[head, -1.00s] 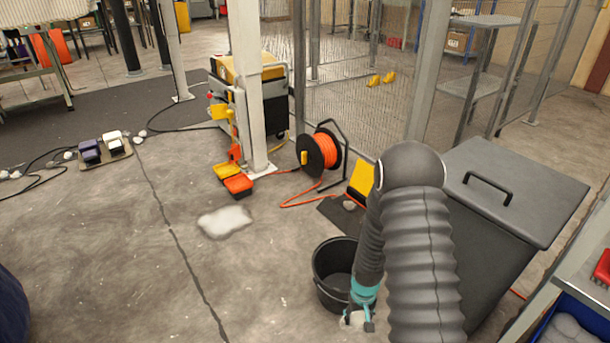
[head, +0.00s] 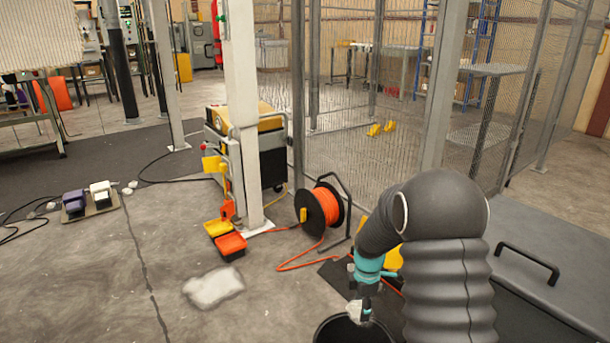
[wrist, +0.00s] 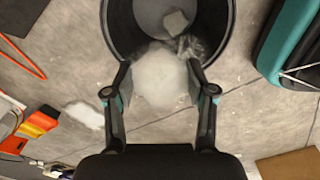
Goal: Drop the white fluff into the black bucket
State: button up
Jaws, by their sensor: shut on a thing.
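The white fluff (wrist: 160,80) is a soft pale clump held between the two fingers of my gripper (wrist: 160,72). In the head view, the fluff (head: 354,309) shows small and pale at the tip of my gripper (head: 361,306), which points down near the bucket's top. The black bucket (head: 333,329) is cut off by the lower edge of the head view. In the wrist view, the fluff overlaps the near rim of the bucket (wrist: 118,30). A small grey-white lump (wrist: 177,22) and a translucent wisp (wrist: 190,47) show within the bucket's outline.
A flat white patch of fluff (head: 213,287) lies on the floor to the left. A large grey lidded box (head: 560,255) is at right. The floor at left is mostly clear.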

jog(key=shift+w+f, duration=0.1)
jog(key=shift+f, duration=0.05)
jog(key=shift+f+b, duration=1.95)
jog(key=shift+f, duration=0.85)
jog(key=o, duration=0.8)
notch_tip(320, 180, up, 12)
jog(key=shift+r, duration=0.1)
